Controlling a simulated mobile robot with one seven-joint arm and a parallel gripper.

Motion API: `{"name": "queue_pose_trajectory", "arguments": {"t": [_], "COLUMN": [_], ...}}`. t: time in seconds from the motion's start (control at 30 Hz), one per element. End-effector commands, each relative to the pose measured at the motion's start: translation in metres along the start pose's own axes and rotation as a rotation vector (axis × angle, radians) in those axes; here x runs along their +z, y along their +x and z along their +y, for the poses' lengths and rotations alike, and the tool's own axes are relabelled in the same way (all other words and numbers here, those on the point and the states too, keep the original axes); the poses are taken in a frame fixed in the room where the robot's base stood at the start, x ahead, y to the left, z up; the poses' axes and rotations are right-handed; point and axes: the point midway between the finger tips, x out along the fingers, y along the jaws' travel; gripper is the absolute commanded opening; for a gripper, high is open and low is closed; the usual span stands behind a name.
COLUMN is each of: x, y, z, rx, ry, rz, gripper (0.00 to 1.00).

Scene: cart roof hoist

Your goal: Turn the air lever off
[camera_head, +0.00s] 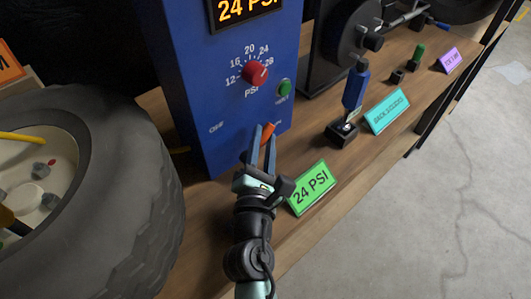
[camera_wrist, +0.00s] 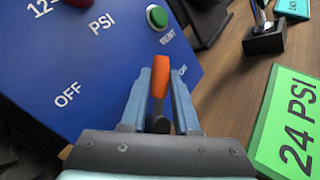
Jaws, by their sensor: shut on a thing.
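The air lever (camera_head: 268,129) has an orange grip and sits low on the front of a blue control box (camera_head: 215,110). In the wrist view the lever (camera_wrist: 160,84) stands between my gripper's two blue-grey fingers, with its dark base below. My gripper (camera_head: 262,146) is shut on the lever. The OFF label (camera_wrist: 67,95) is on the panel left of the lever. A partly hidden ON label (camera_wrist: 182,70) is just right of my right finger, so the lever is on the ON side.
A red dial (camera_head: 255,73) and a green vent button (camera_head: 285,86) are above the lever. A green 24 PSI sign (camera_head: 311,188) stands on the bench (camera_head: 215,225) at the right. A large tire (camera_head: 110,200) is at the left. A blue-handled tool (camera_head: 355,90) stands in a black holder.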

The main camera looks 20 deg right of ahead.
Motion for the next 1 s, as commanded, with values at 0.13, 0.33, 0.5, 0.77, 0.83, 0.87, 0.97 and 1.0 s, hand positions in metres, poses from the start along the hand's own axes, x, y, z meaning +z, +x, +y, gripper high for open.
{"name": "queue_pose_trajectory", "arguments": {"t": [0.13,0.33,0.5,0.77,0.83,0.87,0.97,1.0], "x": [-0.006,-0.003,-0.001,-0.001,-0.001,-0.001,-0.001,0.0], "y": [-0.003,-0.005,-0.006,-0.006,-0.006,-0.006,-0.006,-0.006], "z": [-0.001,0.004,0.006,0.007,0.007,0.007,0.007,0.007], "rx": [0.039,0.071,0.081,0.083,0.083,0.083,0.083,0.083], "ry": [-0.055,-0.104,-0.121,-0.124,-0.124,-0.124,-0.124,-0.123], "rz": [-0.043,-0.082,-0.095,-0.096,-0.096,-0.096,-0.096,-0.096], "gripper": [0.0,0.0,0.0,0.0,0.0,0.0,0.46,0.53]}}
